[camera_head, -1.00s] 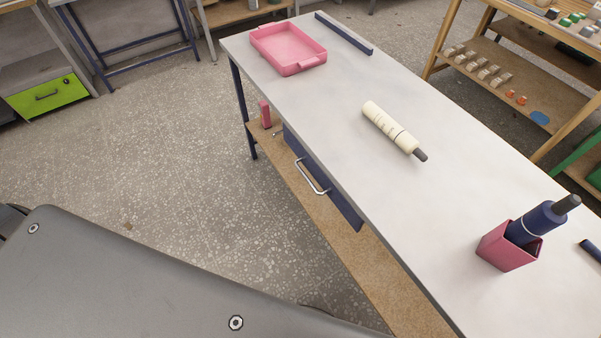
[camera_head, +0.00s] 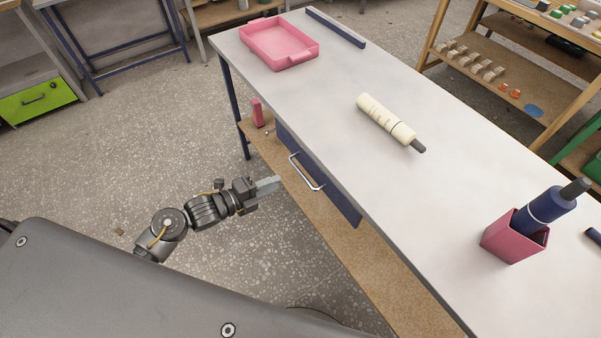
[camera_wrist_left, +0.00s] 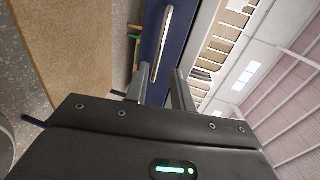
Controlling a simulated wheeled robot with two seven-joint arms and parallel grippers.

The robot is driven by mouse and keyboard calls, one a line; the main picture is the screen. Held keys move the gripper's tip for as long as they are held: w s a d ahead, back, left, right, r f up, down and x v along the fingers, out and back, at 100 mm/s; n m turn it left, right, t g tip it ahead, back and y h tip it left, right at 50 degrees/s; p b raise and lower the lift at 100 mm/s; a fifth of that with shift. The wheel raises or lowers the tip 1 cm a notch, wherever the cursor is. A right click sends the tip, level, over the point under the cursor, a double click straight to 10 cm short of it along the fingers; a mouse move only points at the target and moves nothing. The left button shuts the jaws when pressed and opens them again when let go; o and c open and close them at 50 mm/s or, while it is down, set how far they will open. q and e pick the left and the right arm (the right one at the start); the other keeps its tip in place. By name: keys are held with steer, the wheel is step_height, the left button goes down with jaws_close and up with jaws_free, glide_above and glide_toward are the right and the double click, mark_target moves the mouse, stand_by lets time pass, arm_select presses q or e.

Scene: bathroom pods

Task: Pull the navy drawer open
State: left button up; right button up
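The navy drawer (camera_head: 334,190) sits under the white table top and looks shut. Its silver bar handle (camera_head: 305,173) is on the front face. My left gripper (camera_head: 268,186) is in front of the drawer, a short way left of the handle and apart from it. In the left wrist view the navy drawer front (camera_wrist_left: 152,35) and the handle (camera_wrist_left: 161,45) stand ahead of the left gripper (camera_wrist_left: 160,88). Its two fingers are spread with nothing between them. My right gripper is not in either view.
On the table (camera_head: 330,130) are a pink tray (camera_head: 280,57), a cream bottle (camera_head: 385,120) and a pink cup (camera_head: 513,240) holding a navy bottle (camera_head: 550,203). A wooden lower shelf (camera_head: 350,238) runs under the drawer. The floor left of the table is open.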

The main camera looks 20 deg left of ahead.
mark_target(300, 172)
arm_select(q)
steer(key=p+x, duration=0.1)
steer(key=x, duration=0.9)
steer(key=shift+w+d, duration=0.1)
jaws_close()
